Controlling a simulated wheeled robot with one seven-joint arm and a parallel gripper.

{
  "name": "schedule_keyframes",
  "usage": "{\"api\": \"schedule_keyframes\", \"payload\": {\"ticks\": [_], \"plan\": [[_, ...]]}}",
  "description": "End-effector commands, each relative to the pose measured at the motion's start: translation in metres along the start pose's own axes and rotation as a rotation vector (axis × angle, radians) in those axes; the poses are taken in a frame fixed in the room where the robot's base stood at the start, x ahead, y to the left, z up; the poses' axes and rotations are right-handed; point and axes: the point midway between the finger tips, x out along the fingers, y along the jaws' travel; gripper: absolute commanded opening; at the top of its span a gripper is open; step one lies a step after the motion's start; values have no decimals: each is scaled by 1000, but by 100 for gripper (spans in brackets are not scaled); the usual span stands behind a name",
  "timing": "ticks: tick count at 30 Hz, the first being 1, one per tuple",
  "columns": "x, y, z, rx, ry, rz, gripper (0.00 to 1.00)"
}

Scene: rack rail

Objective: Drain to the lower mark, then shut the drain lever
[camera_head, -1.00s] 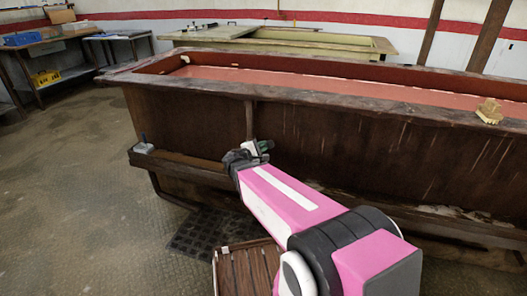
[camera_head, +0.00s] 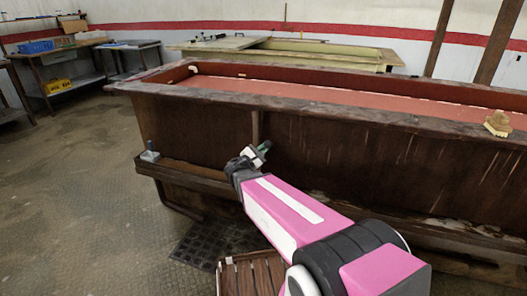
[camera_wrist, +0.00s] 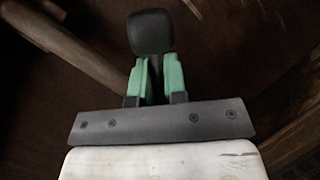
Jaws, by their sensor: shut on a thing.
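A long dark wooden tank (camera_head: 350,152) holds a flat reddish surface (camera_head: 330,92) inside its rim. My gripper (camera_head: 262,149) is at the tank's near side, below the rim, beside a vertical wooden strip. In the wrist view its green fingers (camera_wrist: 157,80) are shut on a dark rounded knob (camera_wrist: 152,32), which looks like the drain lever's handle. The knob's head stands beyond the fingertips; its stem is mostly hidden between them. A small pale fitting (camera_head: 193,69) sits inside the tank's far left corner. I cannot make out a lower mark.
A small grey fitting (camera_head: 150,156) stands on the ledge at the tank's left end. A yellowish block (camera_head: 498,123) lies on the rim at right. A slatted wooden piece (camera_head: 252,275) and a dark floor grate (camera_head: 205,243) are below my arm. The floor at left is clear.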

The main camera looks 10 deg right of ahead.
Motion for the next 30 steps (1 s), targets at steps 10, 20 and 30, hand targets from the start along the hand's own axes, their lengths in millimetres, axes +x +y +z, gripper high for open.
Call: {"api": "schedule_keyframes", "payload": {"ticks": [10, 20, 30], "plan": [[-1, 0, 0, 0, 2, 0, 29], [-1, 0, 0, 1, 2, 0, 37], [-42, 0, 0, 1, 4, 2, 37]]}}
